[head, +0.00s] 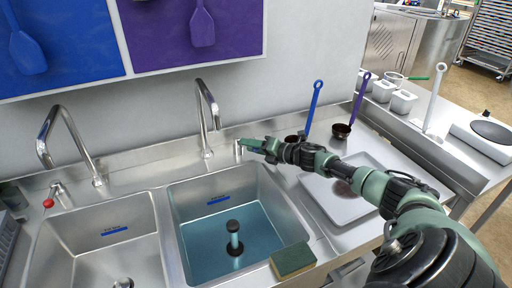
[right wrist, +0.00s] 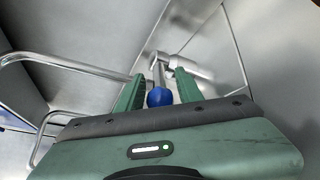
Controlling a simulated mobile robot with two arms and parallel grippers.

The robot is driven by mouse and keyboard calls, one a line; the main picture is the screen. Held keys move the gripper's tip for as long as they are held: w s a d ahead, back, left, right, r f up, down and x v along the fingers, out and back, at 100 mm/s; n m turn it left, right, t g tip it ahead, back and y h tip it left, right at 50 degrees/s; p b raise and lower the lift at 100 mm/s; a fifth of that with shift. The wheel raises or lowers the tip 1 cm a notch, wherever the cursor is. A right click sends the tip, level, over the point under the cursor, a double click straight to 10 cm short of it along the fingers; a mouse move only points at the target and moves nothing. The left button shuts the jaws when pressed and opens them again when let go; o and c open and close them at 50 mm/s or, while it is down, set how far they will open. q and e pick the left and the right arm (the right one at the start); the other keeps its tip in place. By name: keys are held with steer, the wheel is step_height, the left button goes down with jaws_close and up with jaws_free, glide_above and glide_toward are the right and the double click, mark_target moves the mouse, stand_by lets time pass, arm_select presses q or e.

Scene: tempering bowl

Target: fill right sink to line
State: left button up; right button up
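The right sink (head: 180,248) holds clear bluish water (head: 262,237), with a black standing plug (head: 234,238) in it. A blue line strip (head: 218,199) on its back wall appears above the water surface. The right faucet (head: 207,115) arches behind this sink; I see no clear stream from it. My right gripper (head: 262,147) is at the small tap behind the sink's right corner. In the right wrist view, its green fingers stand on both sides of the tap's blue knob (right wrist: 160,97), with narrow gaps, so it looks open. My left gripper is out of view.
The left sink (head: 85,250) has its own faucet (head: 70,140) and a red-knobbed tap (head: 48,203). A green-brown sponge (head: 292,260) lies on the right sink's front rim. A metal tray (head: 335,204) and dark ladle cups (head: 341,131) are on the right counter.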

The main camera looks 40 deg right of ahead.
steer(key=b+v, duration=0.1)
steer(key=v, duration=0.5)
steer(key=shift+s+d+f, duration=0.1)
steer(key=shift+s, duration=0.1)
steer(key=shift+s+d+r, duration=0.1)
steer(key=shift+s+r, duration=0.15)
steer(key=shift+s, duration=0.3)
